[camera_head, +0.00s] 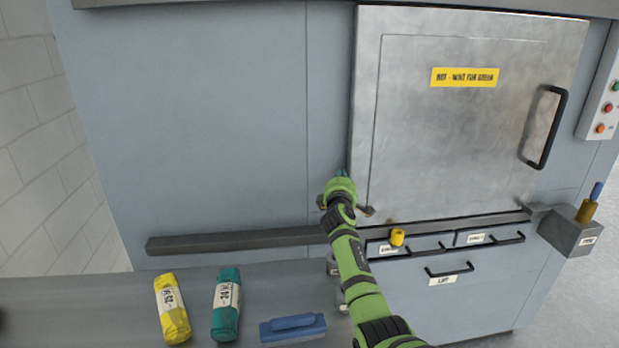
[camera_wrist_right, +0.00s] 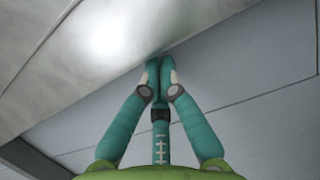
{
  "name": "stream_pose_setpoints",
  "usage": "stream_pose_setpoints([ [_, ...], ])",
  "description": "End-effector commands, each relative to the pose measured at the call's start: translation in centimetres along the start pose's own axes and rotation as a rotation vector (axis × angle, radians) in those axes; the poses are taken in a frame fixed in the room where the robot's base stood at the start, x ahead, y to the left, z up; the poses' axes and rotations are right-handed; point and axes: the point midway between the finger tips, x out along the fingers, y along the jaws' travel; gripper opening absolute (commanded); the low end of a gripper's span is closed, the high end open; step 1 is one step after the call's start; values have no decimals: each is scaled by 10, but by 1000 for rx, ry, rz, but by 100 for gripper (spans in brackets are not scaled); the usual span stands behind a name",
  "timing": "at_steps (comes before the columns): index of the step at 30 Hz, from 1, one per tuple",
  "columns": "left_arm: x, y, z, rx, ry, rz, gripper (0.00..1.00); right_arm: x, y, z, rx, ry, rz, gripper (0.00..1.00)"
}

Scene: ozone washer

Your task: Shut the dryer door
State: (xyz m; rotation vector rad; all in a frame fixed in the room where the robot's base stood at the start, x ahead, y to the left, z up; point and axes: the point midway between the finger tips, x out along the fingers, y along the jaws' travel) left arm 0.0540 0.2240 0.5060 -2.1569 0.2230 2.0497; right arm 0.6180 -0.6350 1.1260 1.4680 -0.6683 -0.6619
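The dryer door (camera_head: 455,130) is a large brushed-metal panel with a yellow label reading "HOT" and a black handle (camera_head: 545,128) on its right side. It covers the right part of the grey machine front; no opening shows, but I cannot tell whether it is fully shut. My right gripper (camera_head: 341,174) is at the lower left edge of the door. In the right wrist view, its teal fingers (camera_wrist_right: 159,72) are together with nothing between them. The tips are at the seam between the door (camera_wrist_right: 75,50) and the grey panel; contact is unclear. My left gripper is out of view.
A dark rail (camera_head: 235,241) runs below the door. Labelled drawers (camera_head: 405,247) with black handles and a yellow knob (camera_head: 397,237) are underneath. A yellow roll (camera_head: 172,308), a teal roll (camera_head: 226,304) and a blue block (camera_head: 292,326) lie on the counter (camera_head: 80,305). A control panel (camera_head: 603,105) is at right.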

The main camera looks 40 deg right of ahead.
Motion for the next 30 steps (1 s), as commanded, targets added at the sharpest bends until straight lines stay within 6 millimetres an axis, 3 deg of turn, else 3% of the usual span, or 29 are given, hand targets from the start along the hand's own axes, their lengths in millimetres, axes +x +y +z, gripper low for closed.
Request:
stream_pose_setpoints([
  [3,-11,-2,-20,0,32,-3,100,8,2,33,-5,1,0,0],
  [7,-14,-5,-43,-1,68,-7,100,15,1,60,-4,2,-1,0],
  [12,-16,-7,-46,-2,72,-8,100,22,0,83,-1,3,-1,0],
  [21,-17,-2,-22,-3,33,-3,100,24,-2,94,1,5,-2,0],
  [30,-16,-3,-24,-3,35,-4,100,24,-2,94,1,6,-2,0],
])
